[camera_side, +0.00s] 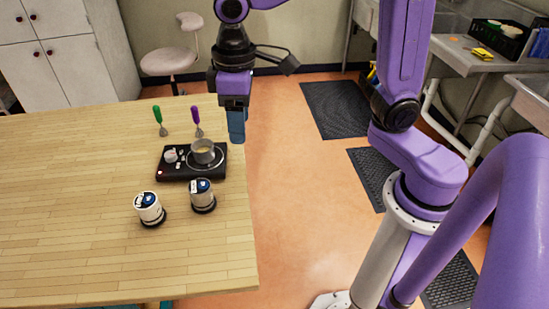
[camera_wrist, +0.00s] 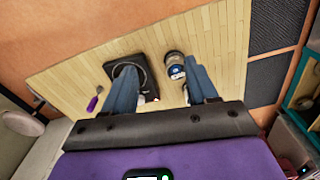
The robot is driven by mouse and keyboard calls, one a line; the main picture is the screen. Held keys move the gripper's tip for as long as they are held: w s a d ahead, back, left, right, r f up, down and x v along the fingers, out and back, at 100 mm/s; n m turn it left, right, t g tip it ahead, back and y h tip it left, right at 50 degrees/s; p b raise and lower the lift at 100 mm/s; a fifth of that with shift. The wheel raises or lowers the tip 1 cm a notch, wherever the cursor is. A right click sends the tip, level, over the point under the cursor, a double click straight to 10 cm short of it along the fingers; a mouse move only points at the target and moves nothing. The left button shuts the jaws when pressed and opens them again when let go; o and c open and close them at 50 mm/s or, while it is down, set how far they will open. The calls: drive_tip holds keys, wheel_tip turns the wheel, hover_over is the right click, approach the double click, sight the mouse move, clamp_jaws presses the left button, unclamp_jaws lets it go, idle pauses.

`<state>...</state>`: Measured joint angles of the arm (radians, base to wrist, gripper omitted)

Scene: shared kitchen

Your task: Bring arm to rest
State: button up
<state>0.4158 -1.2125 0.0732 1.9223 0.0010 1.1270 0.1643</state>
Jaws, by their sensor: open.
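My gripper (camera_side: 237,124) hangs at the right edge of the wooden table (camera_side: 90,265), above table height, with its fingers pointing down. In the wrist view my gripper (camera_wrist: 163,90) has its two blue fingers spread apart with nothing between them. My purple arm (camera_side: 402,45) reaches in from the right side of the side view.
A black hotplate (camera_side: 205,174) with a metal pot (camera_side: 204,153) sits left of my gripper. Two white-and-blue jars (camera_side: 149,208) (camera_side: 202,195) stand in front. Green-handled (camera_side: 158,116) and purple-handled (camera_side: 195,116) whisks are behind. Open floor (camera_side: 300,220) lies right of the table.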

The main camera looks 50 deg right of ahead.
drive_tip(key=s+d+f+n, duration=0.2)
drive_tip(key=s+d, duration=0.3)
drive_tip(key=s, duration=0.3)
drive_tip(key=s+d+f+n, duration=0.3)
drive_tip(key=s+d, duration=0.3)
drive_tip(key=s, duration=0.3)
drive_tip(key=shift+s+d+f, duration=0.15)
drive_tip(key=shift+s, duration=0.05)
